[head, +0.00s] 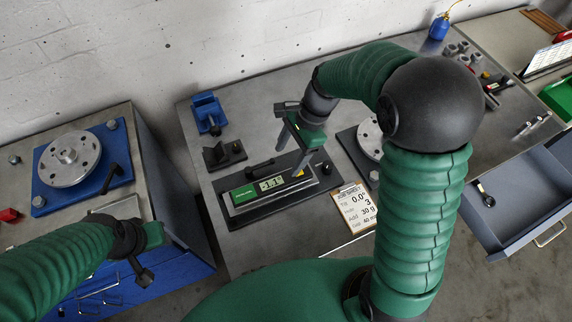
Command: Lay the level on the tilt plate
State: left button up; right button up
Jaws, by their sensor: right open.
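The level (243,194) is a long bar with a green face and a lit digital readout. It lies on a dark base plate (236,221) in the middle of the workbench. My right gripper (290,160) points down over the level's right half with its fingers apart; whether a fingertip touches it I cannot tell. A blue plate (45,188) with corner knobs and a holed metal disc (68,158) stands on the left bench; whether this is the tilt plate I cannot tell. My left gripper (146,262) is at the lower left, its jaw opening unclear.
A job card (357,207) lies right of the level. A second disc (369,135) is partly hidden behind my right arm. A blue vise (207,112) and dark V-block (224,154) stand behind the level. An open grey drawer (510,205) juts out at right.

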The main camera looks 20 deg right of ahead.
jog(key=s+d+f+n+t+h, duration=0.1)
jog(key=s+n, duration=0.3)
jog(key=n, duration=0.4)
jog(key=s+d+f+n+t+h, duration=0.1)
jog(key=s+n+h, duration=0.2)
jog(key=s+n, duration=0.2)
jog(key=n, duration=0.3)
jog(key=shift+f+n+t, duration=0.2)
jog(key=shift+n+t, duration=0.2)
jog(key=shift+s+r, duration=0.1)
